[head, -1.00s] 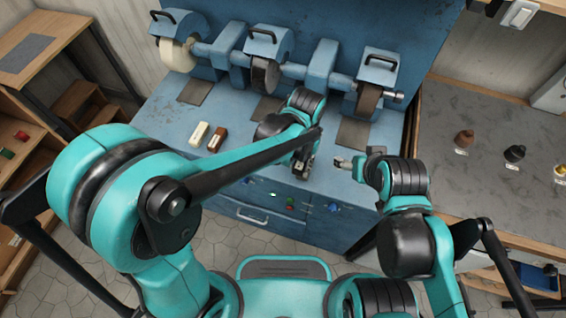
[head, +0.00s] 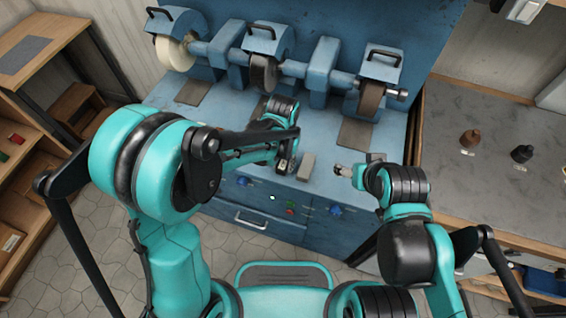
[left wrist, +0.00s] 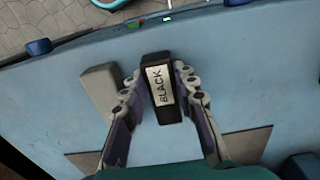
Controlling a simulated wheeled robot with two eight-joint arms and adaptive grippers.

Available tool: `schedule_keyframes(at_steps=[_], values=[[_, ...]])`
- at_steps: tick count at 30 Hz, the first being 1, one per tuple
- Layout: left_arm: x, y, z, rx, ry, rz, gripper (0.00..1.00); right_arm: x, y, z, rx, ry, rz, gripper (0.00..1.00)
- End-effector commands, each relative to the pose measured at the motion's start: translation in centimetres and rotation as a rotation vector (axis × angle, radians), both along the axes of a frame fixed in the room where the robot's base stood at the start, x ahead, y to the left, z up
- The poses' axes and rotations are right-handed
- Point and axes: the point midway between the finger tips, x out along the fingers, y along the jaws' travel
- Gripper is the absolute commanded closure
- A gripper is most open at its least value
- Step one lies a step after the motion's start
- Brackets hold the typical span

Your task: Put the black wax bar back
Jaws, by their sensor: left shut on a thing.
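The black wax bar (left wrist: 160,110) shows in the left wrist view with a white label reading BLACK. It is between the fingers of my left gripper (left wrist: 158,80), which is shut on it. In the head view my left gripper (head: 284,166) is over the front part of the blue bench (head: 235,205). A grey bar (left wrist: 101,90) lies on the bench just beside the left gripper; it also shows in the head view (head: 306,167). My right gripper (head: 346,170) is at the bench's front right; its jaws are too small to read.
Polishing wheels on a blue machine (head: 263,75) stand along the back, with dark pads (head: 355,132) below. Knobs and buttons (head: 290,207) are on the bench front. A grey side table (head: 470,190) at right holds a brown (head: 470,138) and a black (head: 522,153) lump.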

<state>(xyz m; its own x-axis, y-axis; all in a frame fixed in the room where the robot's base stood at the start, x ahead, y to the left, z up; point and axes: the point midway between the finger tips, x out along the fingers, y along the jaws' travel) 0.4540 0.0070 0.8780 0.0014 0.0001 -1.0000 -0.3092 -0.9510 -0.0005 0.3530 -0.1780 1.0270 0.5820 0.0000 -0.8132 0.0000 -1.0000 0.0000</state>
Motion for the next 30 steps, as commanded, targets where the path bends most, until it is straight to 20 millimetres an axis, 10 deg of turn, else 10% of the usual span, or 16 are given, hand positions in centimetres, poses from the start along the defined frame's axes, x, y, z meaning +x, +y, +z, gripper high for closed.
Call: schedule_keyframes(at_steps=[3,4,6,19,30], values=[[0.0,0.0,-0.4,0.0,0.0,0.0,1.0,0.0,0.0,-0.4,0.0,0.0,0.0,0.28],[0.0,0.0,-0.4,0.0,0.0,0.0,0.69,0.0,0.0,-0.4,0.0,0.0,0.0,0.28],[0.0,0.0,-0.3,0.0,0.0,0.0,0.51,0.0,0.0,-0.3,0.0,0.0,0.0,0.28],[0.0,0.0,0.7,0.0,0.0,0.0,0.51,0.0,0.0,0.4,0.0,0.0,0.0,0.28],[0.0,0.0,8.6,0.0,0.0,0.0,0.51,0.0,0.0,3.1,0.0,0.0,0.0,0.28]])
